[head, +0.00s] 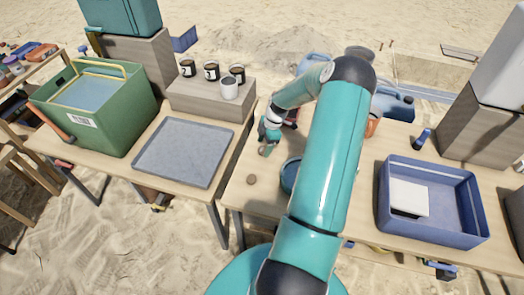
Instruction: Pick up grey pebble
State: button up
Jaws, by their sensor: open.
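A small round brownish-grey stone (251,181) lies on the right-hand table near its left edge. It looks like the pebble, but its colour is hard to tell at this size. My gripper (265,150) is above the same table, farther back and slightly right of the stone, apart from it. It is small in the picture and points down with its jaws open. I see nothing held in it. My upper arm hides the middle of the table.
A blue bowl (290,175) is partly hidden behind my arm. A blue crate (432,226) with a white item stands at right. A grey tray (185,152) and a green box (97,108) are on the left table. Several mugs stand on a wooden block (212,102). A gap separates the tables.

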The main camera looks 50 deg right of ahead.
jog(key=shift+w+a+f, duration=0.1)
jog(key=shift+a+f, duration=0.05)
jog(key=shift+f, duration=0.55)
jog(key=c, duration=1)
jog(key=shift+c, duration=0.3)
jog(key=shift+r, duration=0.15)
